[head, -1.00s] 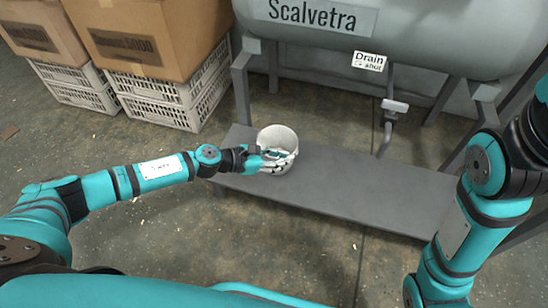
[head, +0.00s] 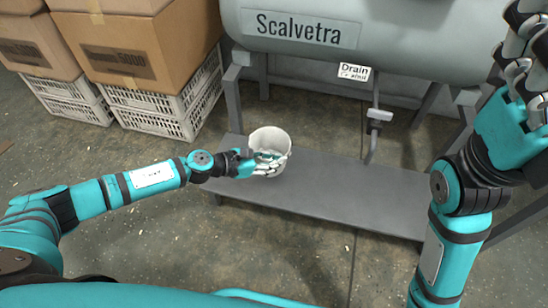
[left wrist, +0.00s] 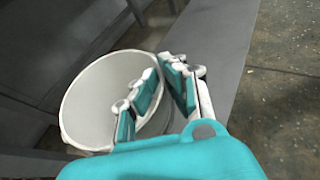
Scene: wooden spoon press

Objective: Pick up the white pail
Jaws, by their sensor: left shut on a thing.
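The white pail (head: 270,138) stands upright, open at the top, at the left end of a low grey bench. In the head view I cannot tell whether its base touches the bench. My left gripper (head: 264,165) reaches it from the left and is shut on its wall. In the left wrist view the pail (left wrist: 88,97) shows empty inside. There the left gripper (left wrist: 160,88) has fingers at both sides of the pail's rim. My right gripper (head: 522,65) is raised at the upper right, away from the pail, partly cut off by the frame edge.
The grey bench (head: 345,197) is clear to the right of the pail. A large tank (head: 400,38) with a drain pipe (head: 374,135) hangs above and behind it. Cardboard boxes (head: 145,45) on white crates (head: 158,122) stand at the back left.

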